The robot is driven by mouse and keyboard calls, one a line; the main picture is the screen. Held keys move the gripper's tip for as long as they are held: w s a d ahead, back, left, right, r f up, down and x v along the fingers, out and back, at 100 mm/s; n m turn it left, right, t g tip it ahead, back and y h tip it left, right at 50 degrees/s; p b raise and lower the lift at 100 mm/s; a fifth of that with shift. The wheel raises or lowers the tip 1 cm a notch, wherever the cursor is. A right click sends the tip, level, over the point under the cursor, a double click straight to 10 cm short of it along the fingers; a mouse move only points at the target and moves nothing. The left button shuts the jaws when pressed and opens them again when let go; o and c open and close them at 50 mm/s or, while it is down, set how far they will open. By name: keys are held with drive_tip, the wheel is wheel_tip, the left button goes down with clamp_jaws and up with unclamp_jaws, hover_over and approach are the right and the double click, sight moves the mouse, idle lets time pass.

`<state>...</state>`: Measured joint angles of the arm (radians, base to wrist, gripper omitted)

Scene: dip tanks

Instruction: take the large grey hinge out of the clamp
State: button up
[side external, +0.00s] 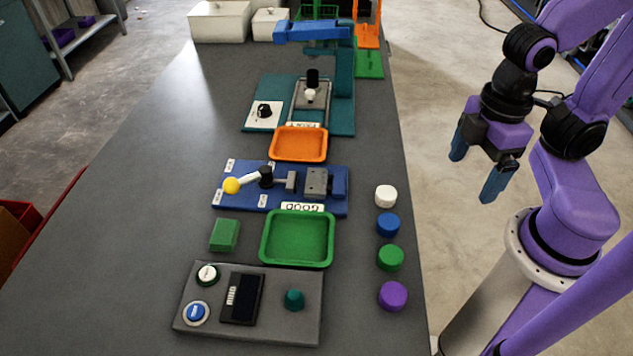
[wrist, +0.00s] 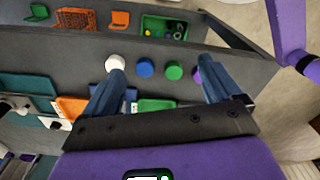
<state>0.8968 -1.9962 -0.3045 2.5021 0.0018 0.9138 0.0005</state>
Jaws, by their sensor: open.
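The clamp (side external: 262,200) has a blue base and a lever with a yellow knob (side external: 232,186) at its left end. A grey piece that looks like the large grey hinge (side external: 316,182) sits upright at the clamp's right end, between the grey pusher (side external: 291,181) and a blue block. I cannot tell if the pusher touches it. My gripper (side external: 476,168) is open and empty, off the bench's right edge and well to the right of the clamp. Its two blue fingers also show in the wrist view (wrist: 160,68), where the hinge cannot be made out.
An orange tray (side external: 326,158) and a green tray (side external: 329,262) lie on either side of the clamp. White, blue, green and purple round pieces (side external: 388,225) line the bench's right edge. A teal press (side external: 343,75) stands behind; a grey control box (side external: 270,325) is in front.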

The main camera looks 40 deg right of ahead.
drive_tip(key=m, duration=0.4)
hover_over(316, 180)
wheel_tip(316, 180, down, 16)
drive_tip(key=shift+f, duration=0.25)
drive_tip(key=c, duration=1.2)
drive_tip(key=shift+r, duration=0.1)
